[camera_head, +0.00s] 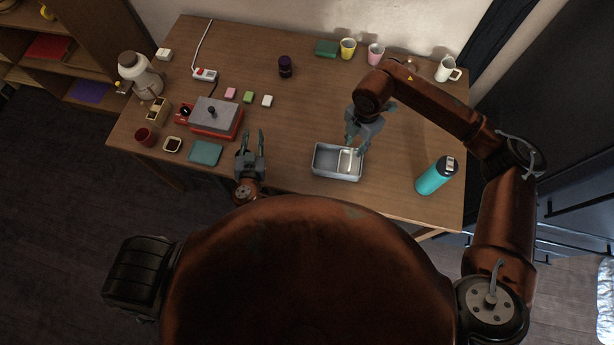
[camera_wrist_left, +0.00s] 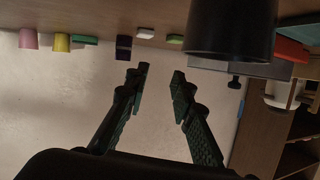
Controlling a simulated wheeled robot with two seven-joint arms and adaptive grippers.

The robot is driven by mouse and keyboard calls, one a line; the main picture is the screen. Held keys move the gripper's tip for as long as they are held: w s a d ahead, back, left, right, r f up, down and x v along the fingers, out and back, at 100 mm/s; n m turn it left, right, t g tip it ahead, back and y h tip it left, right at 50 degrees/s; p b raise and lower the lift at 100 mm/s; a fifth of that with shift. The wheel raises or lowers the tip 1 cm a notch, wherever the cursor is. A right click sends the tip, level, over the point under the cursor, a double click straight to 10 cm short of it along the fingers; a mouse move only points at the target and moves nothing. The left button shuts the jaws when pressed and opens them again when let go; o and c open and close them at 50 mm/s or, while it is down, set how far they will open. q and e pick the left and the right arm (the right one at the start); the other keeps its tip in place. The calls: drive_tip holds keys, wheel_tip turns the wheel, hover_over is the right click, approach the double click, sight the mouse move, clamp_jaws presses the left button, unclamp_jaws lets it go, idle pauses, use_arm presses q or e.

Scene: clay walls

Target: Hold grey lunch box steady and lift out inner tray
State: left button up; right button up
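The grey lunch box (camera_head: 322,172) sits near the front edge of the table, right of centre in the head view. A pale inner tray (camera_head: 346,161) shows inside its right part, partly hidden by my right gripper. My right gripper (camera_head: 355,146) points down over the box's back right part; whether its fingers touch or grip the tray is too small to tell. My left gripper (camera_head: 252,134) is at the table's front edge, left of the box and apart from it. Its fingers point away from me, and the left wrist view shows them open and empty (camera_wrist_left: 160,72).
A grey and red appliance (camera_head: 216,118) and a teal cloth-like square (camera_head: 205,152) lie left of my left gripper. Cups (camera_head: 375,54) stand along the back. The table's middle is mostly clear.

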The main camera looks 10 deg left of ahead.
use_arm(q)
drive_tip(key=shift+m+h, duration=0.3)
drive_tip(key=shift+h, duration=0.3)
drive_tip(key=s+d, duration=0.1)
drive_tip(key=d, duration=0.2)
drive_tip(key=s+d, duration=0.2)
drive_tip(key=d, duration=0.1)
drive_tip(key=s+d+f, duration=0.1)
drive_tip(key=d, duration=0.2)
drive_tip(key=shift+s+d, duration=0.1)
drive_tip(key=shift+s, duration=0.2)
drive_tip(key=s+d+r+h, duration=0.2)
drive_tip(key=s+d, duration=0.6)
drive_tip(key=d, duration=0.5)
drive_tip(key=x, duration=1.2)
drive_tip(key=shift+a+f, duration=0.25)
drive_tip(key=shift+f, duration=0.2)
drive_tip(key=shift+c, duration=0.5)
clamp_jaws()
